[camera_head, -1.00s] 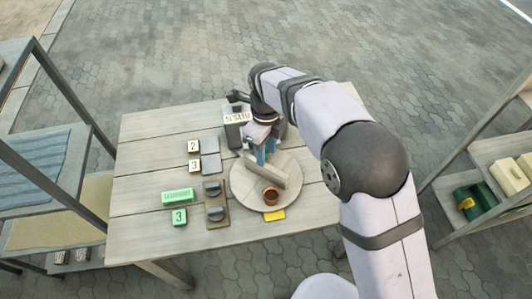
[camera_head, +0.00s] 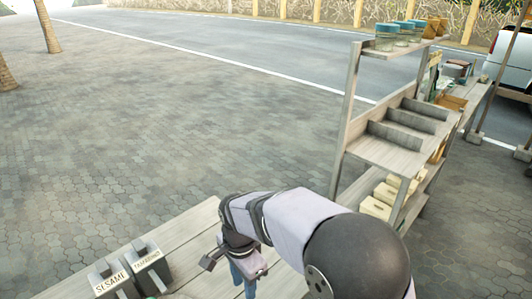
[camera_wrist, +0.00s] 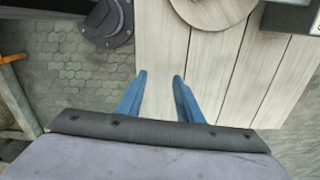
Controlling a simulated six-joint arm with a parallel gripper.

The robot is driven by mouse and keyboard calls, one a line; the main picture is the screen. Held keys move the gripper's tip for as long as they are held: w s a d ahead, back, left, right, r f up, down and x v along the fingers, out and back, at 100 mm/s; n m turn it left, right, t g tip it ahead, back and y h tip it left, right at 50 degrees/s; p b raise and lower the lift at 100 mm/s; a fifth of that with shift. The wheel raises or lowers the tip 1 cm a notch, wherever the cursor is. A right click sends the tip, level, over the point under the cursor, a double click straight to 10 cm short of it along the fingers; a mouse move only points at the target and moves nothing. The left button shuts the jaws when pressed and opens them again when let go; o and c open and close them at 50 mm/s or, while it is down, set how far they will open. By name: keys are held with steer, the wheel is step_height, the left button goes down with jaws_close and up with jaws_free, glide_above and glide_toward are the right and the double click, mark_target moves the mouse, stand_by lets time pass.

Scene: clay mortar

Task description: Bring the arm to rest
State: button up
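My gripper (camera_head: 243,284) hangs over the wooden table (camera_head: 190,238) at the bottom of the head view, its blue fingers pointing down and cut off by the lower edge. In the wrist view my gripper (camera_wrist: 160,77) has its two blue fingers apart with nothing between them. Bare planks (camera_wrist: 160,105) and paving lie below it. My arm reaches in from the lower right of the head view and hides part of the table.
A dark box labelled SESAME (camera_head: 110,282) and another labelled box (camera_head: 148,264) stand left of my gripper. A shelf rack (camera_head: 390,150) stands to the right. The wrist view shows a round board (camera_wrist: 212,10) and a dark box edge (camera_wrist: 290,16).

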steer(key=s+d+n, duration=0.5)
steer(key=s+d, duration=0.1)
steer(key=d, duration=0.4)
steer(key=s+d+f+n, duration=0.1)
steer(key=s+d+n, duration=0.4)
steer(key=d, duration=0.5)
steer(key=shift+s+d+f, duration=0.2)
steer(key=shift+s+d, duration=0.05)
steer(key=shift+s, duration=0.45)
